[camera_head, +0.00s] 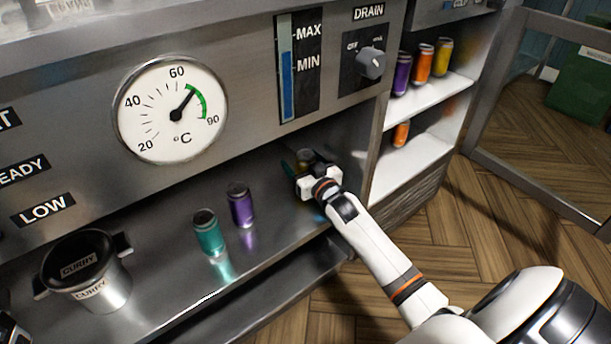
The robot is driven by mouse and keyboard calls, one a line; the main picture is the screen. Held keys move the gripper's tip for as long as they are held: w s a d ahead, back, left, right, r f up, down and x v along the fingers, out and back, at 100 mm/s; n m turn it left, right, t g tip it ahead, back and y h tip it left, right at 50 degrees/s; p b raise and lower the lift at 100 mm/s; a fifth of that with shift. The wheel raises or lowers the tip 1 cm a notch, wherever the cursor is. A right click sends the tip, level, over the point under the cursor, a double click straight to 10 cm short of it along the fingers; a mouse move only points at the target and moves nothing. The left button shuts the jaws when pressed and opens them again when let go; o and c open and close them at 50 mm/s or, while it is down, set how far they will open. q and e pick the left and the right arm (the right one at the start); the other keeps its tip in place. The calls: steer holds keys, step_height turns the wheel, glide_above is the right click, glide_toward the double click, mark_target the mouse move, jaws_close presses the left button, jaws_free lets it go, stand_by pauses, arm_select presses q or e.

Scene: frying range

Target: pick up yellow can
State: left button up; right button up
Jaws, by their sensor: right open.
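A yellow can (443,57) stands upright at the right end of the upper white shelf, beside an orange can (424,64) and a purple can (402,74). My right gripper (300,164) is open at the back of the steel counter, under the drain panel.
A teal can (208,233) and a purple can (241,205) stand on the steel counter (165,265), left of my right gripper. A pot marked CURRY (103,288) stands further left. Another orange can (401,134) is on the lower shelf. A drain knob (370,63) sticks out above.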

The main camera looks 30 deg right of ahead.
steer(key=shift+c, duration=0.3)
steer(key=shift+r, duration=0.1)
steer(key=c, duration=1.2)
steer(key=shift+o, duration=0.2)
